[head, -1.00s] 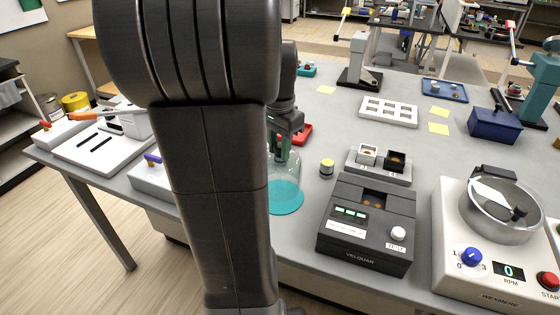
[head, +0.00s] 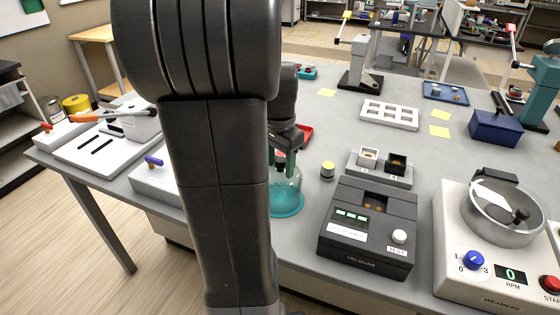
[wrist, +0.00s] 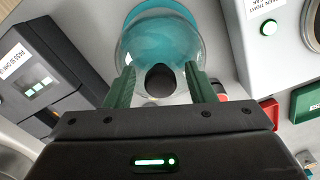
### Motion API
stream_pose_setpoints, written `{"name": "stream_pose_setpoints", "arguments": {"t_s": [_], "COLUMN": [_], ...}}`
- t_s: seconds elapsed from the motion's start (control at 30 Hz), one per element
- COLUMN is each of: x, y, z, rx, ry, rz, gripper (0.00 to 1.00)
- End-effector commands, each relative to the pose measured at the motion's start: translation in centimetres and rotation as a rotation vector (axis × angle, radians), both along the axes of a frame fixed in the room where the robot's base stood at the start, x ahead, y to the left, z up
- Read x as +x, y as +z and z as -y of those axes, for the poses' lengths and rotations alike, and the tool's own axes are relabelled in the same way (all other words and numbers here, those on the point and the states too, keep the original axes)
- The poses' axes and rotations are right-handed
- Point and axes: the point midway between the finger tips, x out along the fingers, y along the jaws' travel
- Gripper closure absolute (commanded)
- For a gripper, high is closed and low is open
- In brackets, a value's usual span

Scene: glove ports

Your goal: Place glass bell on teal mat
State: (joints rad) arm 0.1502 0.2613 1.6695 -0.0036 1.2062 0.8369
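The clear glass bell (head: 287,190) stands over the teal mat (head: 287,211), partly hidden by my arm in the head view. In the wrist view, the bell (wrist: 130,42) shows as a round dome with a dark knob, and the teal mat (wrist: 160,22) shows beneath it. The bell appears to rest on the mat. My gripper (wrist: 160,72) is at the top of the bell, with its green fingers on either side of the knob and a visible gap on each side. My gripper also shows in the head view (head: 285,165).
A black tester (head: 368,228) stands right of the bell, with a small yellow-topped jar (head: 327,169) behind it. A red tray (head: 306,133) lies behind my gripper. A white centrifuge (head: 490,245) is farther right.

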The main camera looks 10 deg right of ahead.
Motion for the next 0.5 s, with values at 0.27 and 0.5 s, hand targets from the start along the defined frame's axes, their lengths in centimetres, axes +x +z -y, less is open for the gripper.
{"name": "stream_pose_setpoints", "arguments": {"t_s": [0.27,0.5], "x": [0.1,0.1], "y": [2.2,7.5], "z": [0.0,0.0], "rx": [0.0,-0.001], "ry": [0.0,0.0], "rz": [0.005,0.006], "gripper": [0.5,0.5]}}
